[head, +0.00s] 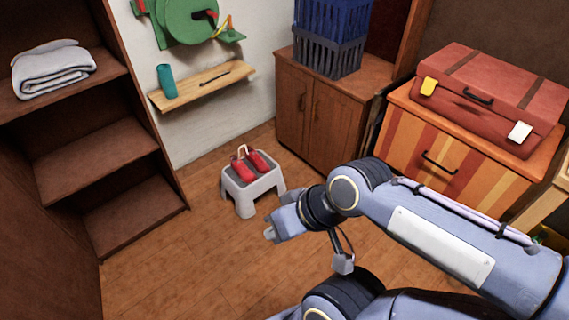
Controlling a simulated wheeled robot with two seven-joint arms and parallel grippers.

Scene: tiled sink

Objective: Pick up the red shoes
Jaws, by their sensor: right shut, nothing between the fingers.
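The red shoes (243,168) stand side by side on a small grey step stool (236,193) on the wooden floor, near the middle of the head view. Light straps or loops rise from them. My right arm reaches in from the right. Its gripper (269,235) is in front of the stool and to the lower right of the shoes, apart from them. It is shut and empty. My left gripper is not in view.
Dark wooden shelves (95,157) with a folded towel (52,70) stand at the left. A wall shelf (203,86) holds a teal bottle. A brown cabinet (320,118) and a striped dresser (440,150) with a red suitcase stand at the right. Floor left of the stool is clear.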

